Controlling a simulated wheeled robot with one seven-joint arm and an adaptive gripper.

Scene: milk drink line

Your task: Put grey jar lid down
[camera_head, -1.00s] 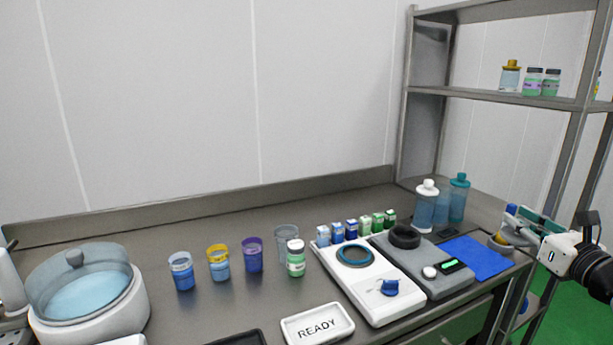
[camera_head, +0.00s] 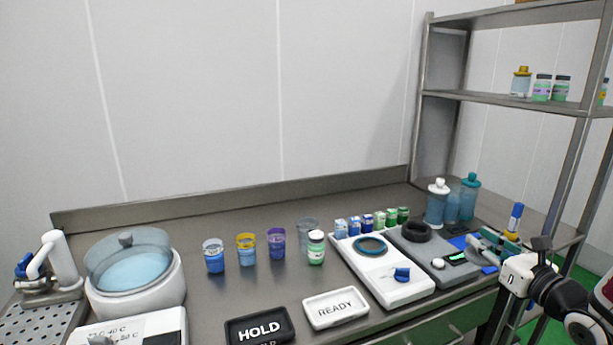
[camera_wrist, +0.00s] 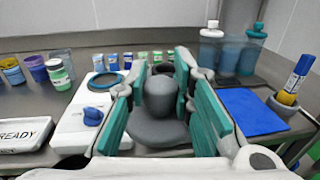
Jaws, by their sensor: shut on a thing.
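The grey jar lid (camera_wrist: 158,132), a flat disc with a rounded knob, sits between the teal fingers of my gripper (camera_wrist: 163,78) in the wrist view. My gripper is shut on its knob, with the disc below. In the head view my gripper (camera_head: 492,248) is at the right, by the grey device (camera_head: 462,275) and the blue mat (camera_head: 489,269). The lid cannot be made out there. The blue mat (camera_wrist: 252,110) lies bare to the right of the lid in the wrist view.
A dark ring (camera_head: 416,233) rests on the grey device. A white device (camera_head: 405,290) stands left of it. Cups (camera_head: 247,252) and a READY sign (camera_head: 336,308) are further left.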

